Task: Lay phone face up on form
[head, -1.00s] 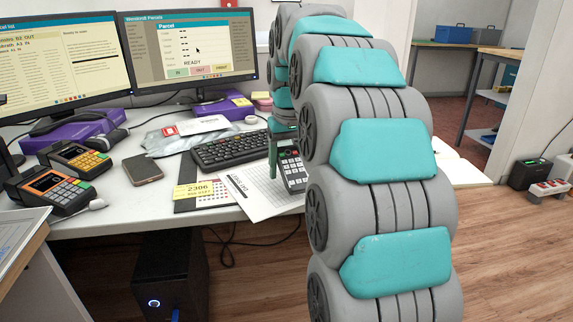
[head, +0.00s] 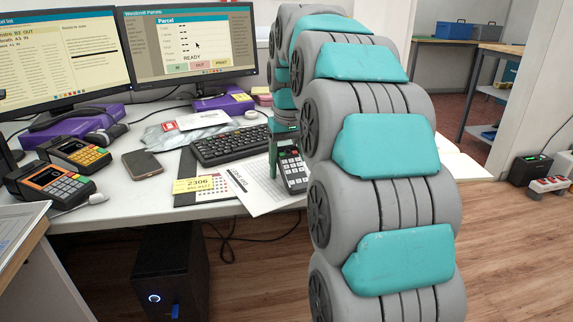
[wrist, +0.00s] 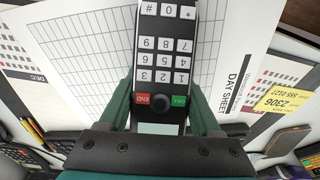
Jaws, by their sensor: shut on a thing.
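A dark phone handset with white number keys (head: 292,168) is held over the white day sheet form (head: 258,190) at the desk's front edge. My gripper (wrist: 160,98) is shut on the phone, one green finger on each side. In the wrist view the phone (wrist: 165,60) has its keys, red END and green call button towards the camera, with the gridded form (wrist: 85,45) behind it. I cannot tell whether the phone touches the form. My arm hides the form's right side in the head view.
A dark smartphone (head: 142,164) lies left of a yellow note (head: 194,184) on a calendar sheet. A keyboard (head: 231,145) is behind the form. Two card terminals (head: 50,185) (head: 75,154) stand at left. Floor lies beyond the desk's front edge.

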